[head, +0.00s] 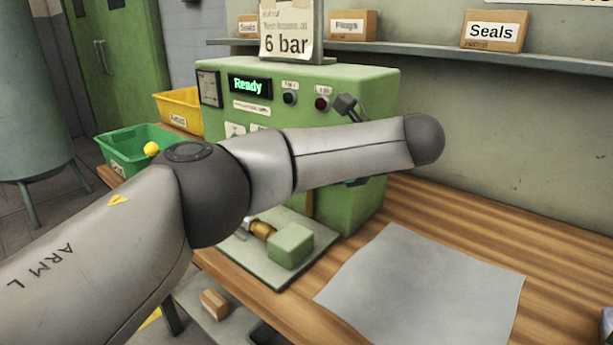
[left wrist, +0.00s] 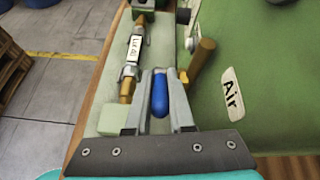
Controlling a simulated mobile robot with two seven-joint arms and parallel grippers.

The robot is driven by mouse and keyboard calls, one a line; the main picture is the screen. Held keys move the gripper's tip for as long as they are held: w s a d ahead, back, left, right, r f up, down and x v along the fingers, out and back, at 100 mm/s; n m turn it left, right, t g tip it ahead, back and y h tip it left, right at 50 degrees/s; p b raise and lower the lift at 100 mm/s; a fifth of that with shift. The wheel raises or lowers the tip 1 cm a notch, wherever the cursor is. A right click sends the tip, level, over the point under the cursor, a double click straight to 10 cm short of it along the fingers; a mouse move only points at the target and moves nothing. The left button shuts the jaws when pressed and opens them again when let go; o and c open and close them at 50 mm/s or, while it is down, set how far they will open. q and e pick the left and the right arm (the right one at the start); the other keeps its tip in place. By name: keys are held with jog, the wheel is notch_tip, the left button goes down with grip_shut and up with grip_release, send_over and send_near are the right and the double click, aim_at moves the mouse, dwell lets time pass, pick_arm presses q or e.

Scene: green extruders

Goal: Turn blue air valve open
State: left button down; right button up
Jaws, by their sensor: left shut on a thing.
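The blue air valve handle (left wrist: 159,95) stands between the two fingers of my left gripper (left wrist: 159,105) in the left wrist view, and the gripper is shut on it. The "Air" label (left wrist: 231,93) is on the green machine surface to the right of the handle. In the head view my left arm crosses in front of the green machine (head: 365,90) and hides the valve and the gripper's fingers.
A brass-coloured rod (left wrist: 202,58) sticks up close to the right finger. A grey mat (head: 425,280) lies on the wooden bench. Green (head: 135,145) and yellow (head: 180,108) bins stand left. A shelf (head: 420,62) runs above.

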pick_arm(q)
jog(key=shift+r+g+h, duration=0.15)
jog(key=shift+g+h, duration=0.15)
jog(key=shift+h, duration=0.1)
jog(key=shift+a, duration=0.1)
jog(key=c, duration=0.8)
grip_release()
